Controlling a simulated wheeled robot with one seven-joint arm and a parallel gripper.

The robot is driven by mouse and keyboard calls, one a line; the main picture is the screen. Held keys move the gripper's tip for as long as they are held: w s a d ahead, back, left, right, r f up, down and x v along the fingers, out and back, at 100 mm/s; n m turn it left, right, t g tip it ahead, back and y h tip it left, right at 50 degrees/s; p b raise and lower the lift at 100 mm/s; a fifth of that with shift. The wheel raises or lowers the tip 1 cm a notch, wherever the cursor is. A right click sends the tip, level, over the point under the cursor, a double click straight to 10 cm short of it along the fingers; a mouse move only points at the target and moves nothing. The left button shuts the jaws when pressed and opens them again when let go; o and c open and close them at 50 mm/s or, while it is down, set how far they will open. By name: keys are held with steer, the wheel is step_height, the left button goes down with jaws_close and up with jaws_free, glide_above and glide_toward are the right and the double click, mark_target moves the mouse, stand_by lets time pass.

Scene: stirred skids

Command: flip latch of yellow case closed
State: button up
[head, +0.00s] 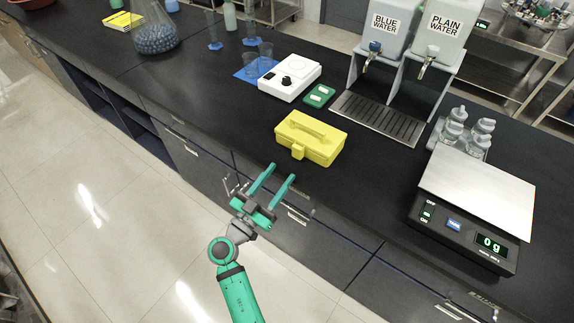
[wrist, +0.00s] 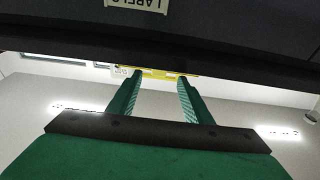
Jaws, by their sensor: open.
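The yellow case (head: 312,140) sits lid down on the black counter near its front edge, with a handle on top. Its yellow latch (head: 298,152) is on the front side facing me; I cannot tell whether it is fastened. My gripper (head: 282,172) is open and empty, in front of the counter edge and apart from the case. In the wrist view my two green fingers (wrist: 160,75) stand apart, with a thin strip of yellow (wrist: 165,73) beyond their tips, likely the case; its latch cannot be made out there.
A black scale with a steel plate (head: 480,190) stands to the right. Behind the case are a green box (head: 319,95), a white device (head: 290,77) and a drip tray (head: 380,118) under two water tanks. Drawer handles (head: 297,217) line the counter front.

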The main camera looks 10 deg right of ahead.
steer(key=shift+v, duration=1.85)
